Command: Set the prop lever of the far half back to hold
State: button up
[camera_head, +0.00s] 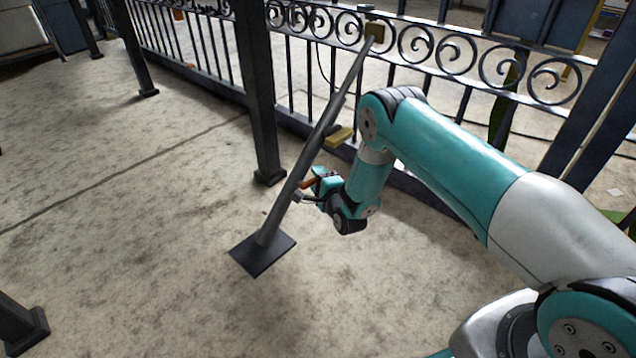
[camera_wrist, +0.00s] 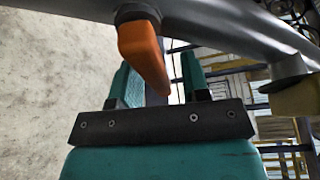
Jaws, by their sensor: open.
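The grey prop (camera_head: 317,140) slants from a dark square foot plate (camera_head: 263,256) on the floor up to a brass bracket (camera_head: 375,31) on the scroll gate (camera_head: 420,50). Its orange lever (camera_head: 307,183) sits low on the tube. In the wrist view the lever (camera_wrist: 143,52) comes out of a dark collar and points down toward my jaws. My gripper (camera_head: 312,190) is open, close beside the tube. In the wrist view its two teal fingers (camera_wrist: 160,85) stand either side of the lever's free end. Contact between lever and fingers cannot be told.
A dark post (camera_head: 257,90) stands just left of the prop. A brass block (camera_head: 340,137) sits beside the tube, near the gate's bottom rail. More posts stand at left, including one (camera_head: 22,325) at lower left. The concrete floor (camera_head: 130,220) between is clear.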

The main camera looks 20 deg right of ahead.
grip_shut()
